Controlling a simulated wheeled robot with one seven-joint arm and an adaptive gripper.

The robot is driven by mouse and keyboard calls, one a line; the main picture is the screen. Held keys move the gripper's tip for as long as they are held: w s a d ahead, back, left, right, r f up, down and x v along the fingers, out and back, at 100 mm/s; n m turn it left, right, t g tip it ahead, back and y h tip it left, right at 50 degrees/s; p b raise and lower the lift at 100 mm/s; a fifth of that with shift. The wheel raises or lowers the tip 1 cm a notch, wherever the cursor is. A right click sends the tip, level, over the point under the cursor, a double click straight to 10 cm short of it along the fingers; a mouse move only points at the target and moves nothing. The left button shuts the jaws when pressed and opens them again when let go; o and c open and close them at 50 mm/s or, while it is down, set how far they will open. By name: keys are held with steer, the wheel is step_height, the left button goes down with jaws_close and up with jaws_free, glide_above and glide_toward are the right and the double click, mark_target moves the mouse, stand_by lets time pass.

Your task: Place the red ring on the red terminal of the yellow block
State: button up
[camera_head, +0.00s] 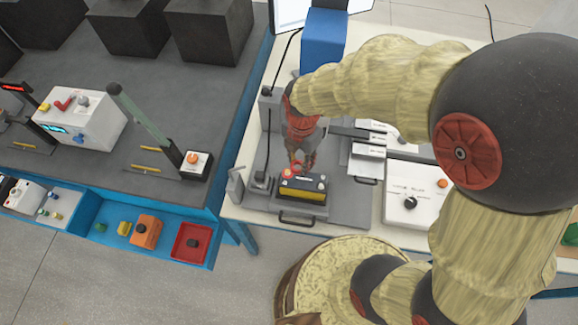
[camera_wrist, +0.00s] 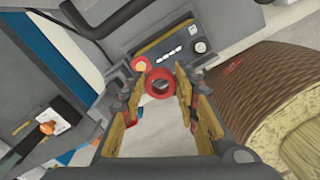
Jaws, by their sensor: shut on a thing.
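The yellow block (camera_head: 303,190) has a black top and yellow sides and sits on a grey plate on the right bench. It also shows in the wrist view (camera_wrist: 172,47). My gripper (camera_head: 302,162) is close above the block. In the wrist view the red ring (camera_wrist: 151,81) is between my fingertips, below and right of the red terminal in the picture. The ring appears apart from the terminal; its height is unclear.
A white box with a black knob (camera_head: 410,202) is to the right. The plate's front handle (camera_head: 296,219) is near the bench edge. A blue-framed bench (camera_head: 215,185) with instruments is left, across a gap.

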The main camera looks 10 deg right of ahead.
steer(key=f, duration=0.1)
steer(key=w+a+f, duration=0.2)
steer(key=f, duration=0.1)
steer(key=shift+w+a+b, duration=0.1)
steer(key=shift+b, duration=0.2)
steer(key=shift+w+a+f+b, duration=0.1)
steer(key=shift+f+b, duration=0.1)
steer(key=shift+f, duration=0.7)
steer(key=shift+w+a+f+b, duration=0.1)
steer(key=shift+f+b, duration=0.05)
steer(key=shift+f, duration=0.75)
steer(key=shift+f, duration=0.15)
steer(key=o, duration=0.8)
steer(key=shift+c, duration=0.2)
steer(key=shift+o, duration=0.2)
